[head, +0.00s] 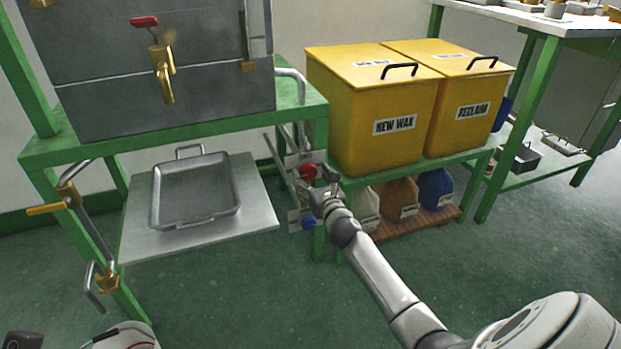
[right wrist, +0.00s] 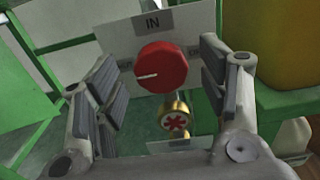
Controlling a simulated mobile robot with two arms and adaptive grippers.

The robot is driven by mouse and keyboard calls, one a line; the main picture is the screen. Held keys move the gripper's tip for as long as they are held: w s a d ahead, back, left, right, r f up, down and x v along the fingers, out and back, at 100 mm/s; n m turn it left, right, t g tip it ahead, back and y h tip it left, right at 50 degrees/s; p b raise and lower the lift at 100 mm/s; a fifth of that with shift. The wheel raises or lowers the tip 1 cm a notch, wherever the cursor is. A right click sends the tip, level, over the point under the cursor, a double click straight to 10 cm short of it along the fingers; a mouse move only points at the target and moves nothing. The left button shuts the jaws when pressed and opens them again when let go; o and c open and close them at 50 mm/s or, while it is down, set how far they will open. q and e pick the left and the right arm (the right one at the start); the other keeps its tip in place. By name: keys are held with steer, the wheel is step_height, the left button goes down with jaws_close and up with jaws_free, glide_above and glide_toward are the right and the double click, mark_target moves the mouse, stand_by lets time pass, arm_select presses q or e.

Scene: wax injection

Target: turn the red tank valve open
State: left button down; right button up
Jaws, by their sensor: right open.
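A round red knob (head: 308,172) sits on a pale panel beside the green stand leg. In the right wrist view the red knob (right wrist: 161,68) is under a label reading "IN", and its white mark points left. My right gripper (head: 322,190) is open in front of the panel. In the right wrist view its fingers (right wrist: 160,80) stand on either side of the knob, with visible gaps and no clear contact. Another red handle (head: 144,21) sits above a brass spout (head: 162,70) on the grey tank (head: 90,100). My left gripper does not show.
A blue knob (head: 308,224) sits below the red knob. A brass fitting with a red star-shaped mark (right wrist: 175,117) is just under it. Yellow bins (head: 350,110) stand close on the right. A metal tray (head: 170,222) lies on a plate under the tank.

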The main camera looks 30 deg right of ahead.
steer(key=shift+w+d, duration=0.2)
steer(key=shift+w, duration=0.45)
steer(key=shift+c, duration=0.2)
steer(key=c, duration=1)
